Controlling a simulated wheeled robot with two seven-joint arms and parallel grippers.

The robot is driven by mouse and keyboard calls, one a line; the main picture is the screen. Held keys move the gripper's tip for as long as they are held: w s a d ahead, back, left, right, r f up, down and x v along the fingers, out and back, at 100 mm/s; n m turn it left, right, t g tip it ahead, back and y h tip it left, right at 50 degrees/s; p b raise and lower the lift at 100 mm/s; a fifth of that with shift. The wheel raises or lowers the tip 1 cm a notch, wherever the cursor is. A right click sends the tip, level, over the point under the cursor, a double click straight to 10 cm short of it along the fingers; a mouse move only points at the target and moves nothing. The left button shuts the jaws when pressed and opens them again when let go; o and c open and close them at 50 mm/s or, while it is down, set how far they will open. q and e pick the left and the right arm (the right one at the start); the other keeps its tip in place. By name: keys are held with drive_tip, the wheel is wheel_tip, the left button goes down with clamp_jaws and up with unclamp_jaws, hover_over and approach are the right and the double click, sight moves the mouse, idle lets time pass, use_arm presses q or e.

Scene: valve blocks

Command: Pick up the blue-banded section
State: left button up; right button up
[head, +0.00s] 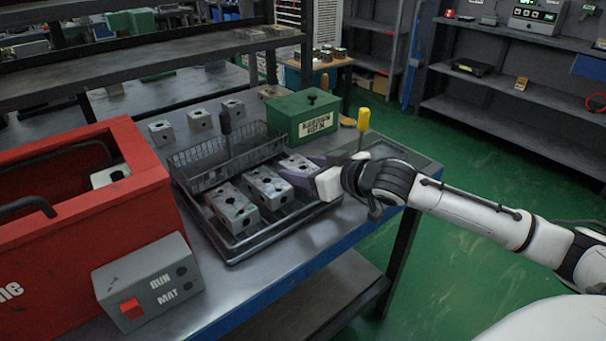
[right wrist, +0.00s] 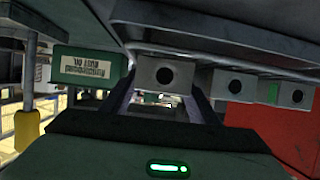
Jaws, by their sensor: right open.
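Three grey valve blocks with dark holes stand in a row in the dark tray (head: 236,256): a near-left one (head: 230,208), a middle one (head: 268,187) and a far-right one (head: 297,163). No blue band is clear on any of them. My right gripper (head: 303,170) is open at the far-right block. In the right wrist view its fingers (right wrist: 160,88) point at that block (right wrist: 165,74), which sits between or just beyond the tips; contact cannot be told. The other two blocks show to the right there, the outermost (right wrist: 290,94) with a green mark. My left gripper is not in view.
A wire basket (head: 225,150) stands behind the blocks. A green box (head: 303,117) and a yellow-handled tool (head: 363,118) are beyond the tray. A red bin (head: 100,215) and grey switch box (head: 148,281) are at the left. More blocks (head: 200,120) stand farther back.

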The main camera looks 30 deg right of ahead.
drive_tip(key=shift+w, duration=0.1)
drive_tip(key=c, duration=1.1)
drive_tip(key=shift+r, duration=0.15)
drive_tip(key=shift+c, duration=0.5)
